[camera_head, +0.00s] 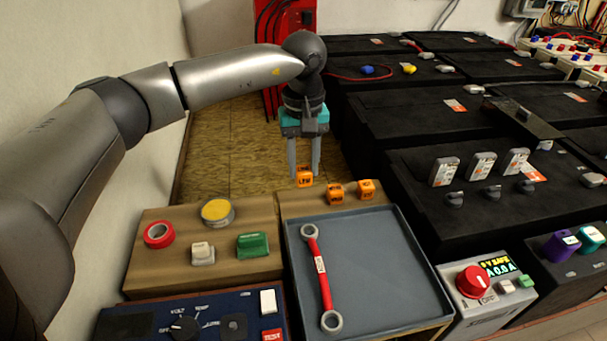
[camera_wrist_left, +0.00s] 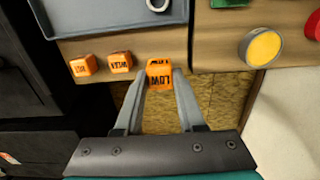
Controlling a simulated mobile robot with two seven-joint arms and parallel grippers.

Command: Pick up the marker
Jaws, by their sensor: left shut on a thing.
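My left gripper (camera_head: 304,172) points down at the back edge of the wooden board and is shut on this block, one finger on each side. Two more orange lettered blocks stand to its right in the head view, one (camera_head: 335,194) nearer and one (camera_head: 365,189) farther right. In the left wrist view they show at the left, apart from the fingers. My right gripper is not in view.
A grey tray (camera_head: 375,270) with a red-handled wrench (camera_head: 322,275) lies in front. Black battery cases (camera_head: 400,115) fill the right.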

